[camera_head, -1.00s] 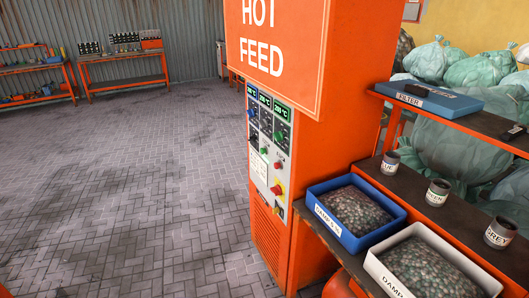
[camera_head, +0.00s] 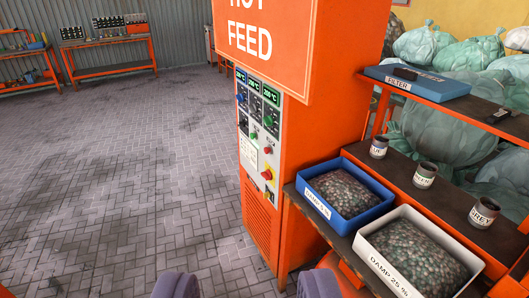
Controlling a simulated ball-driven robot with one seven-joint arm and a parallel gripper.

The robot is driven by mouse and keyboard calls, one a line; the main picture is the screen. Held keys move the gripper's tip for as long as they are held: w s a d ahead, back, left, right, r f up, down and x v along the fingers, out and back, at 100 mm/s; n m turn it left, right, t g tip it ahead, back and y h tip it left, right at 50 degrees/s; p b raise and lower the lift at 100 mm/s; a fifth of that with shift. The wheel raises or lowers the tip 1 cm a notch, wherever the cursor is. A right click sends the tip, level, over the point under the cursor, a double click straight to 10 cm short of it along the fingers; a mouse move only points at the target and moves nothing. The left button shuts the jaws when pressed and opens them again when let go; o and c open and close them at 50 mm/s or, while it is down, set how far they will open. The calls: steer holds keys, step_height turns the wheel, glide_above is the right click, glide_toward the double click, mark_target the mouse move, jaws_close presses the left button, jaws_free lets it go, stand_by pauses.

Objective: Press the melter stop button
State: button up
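The control panel (camera_head: 259,125) is on the left face of the orange machine (camera_head: 322,135) under the "HOT FEED" sign. Low on it is a red button on a yellow base (camera_head: 268,174). A smaller red button (camera_head: 268,150) sits just above, and a green button (camera_head: 254,135) is up and left of that. The button labels are too small to read, so I cannot tell by label which is the melter stop. My gripper (camera_head: 248,285) shows as two purple-grey fingers at the bottom edge, wide apart and empty, below and well short of the panel.
A blue tray (camera_head: 380,211) and a white tray (camera_head: 479,265) of pellets stand on the bench right of the machine. Several labelled cups, including one (camera_head: 425,175), stand behind. The orange sign (camera_head: 290,60) overhangs the panel. Paved floor (camera_head: 140,200) at left is clear.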

jaws_close()
stand_by(1.5)
